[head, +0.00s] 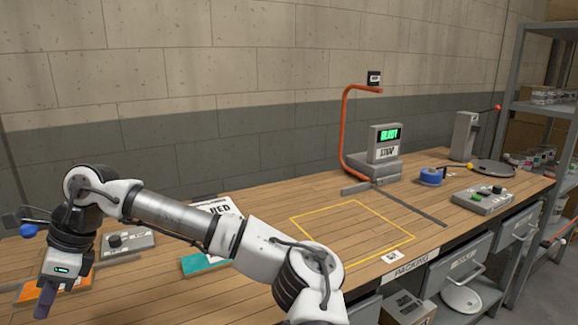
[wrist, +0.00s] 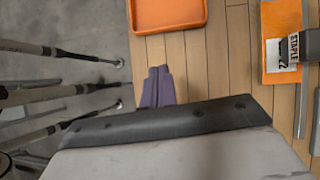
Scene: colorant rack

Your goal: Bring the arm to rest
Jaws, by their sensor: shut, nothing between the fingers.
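My gripper (head: 47,298) hangs low at the far left of the bench in the head view, with its fingers pointing down. In the wrist view its two purple fingers (wrist: 158,88) are together with nothing between them. My arm reaches across the front of the bench from the lower middle to the left. An orange card (head: 68,289) lies just behind and beside the gripper. The gripper looks apart from the bench top (head: 240,280), though the exact gap cannot be told.
An orange tray (wrist: 168,12) and a stapler (wrist: 290,50) on an orange sheet show in the wrist view. A grey box with a knob (head: 130,241) stands near the gripper. The yellow-outlined area (head: 350,230) is clear.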

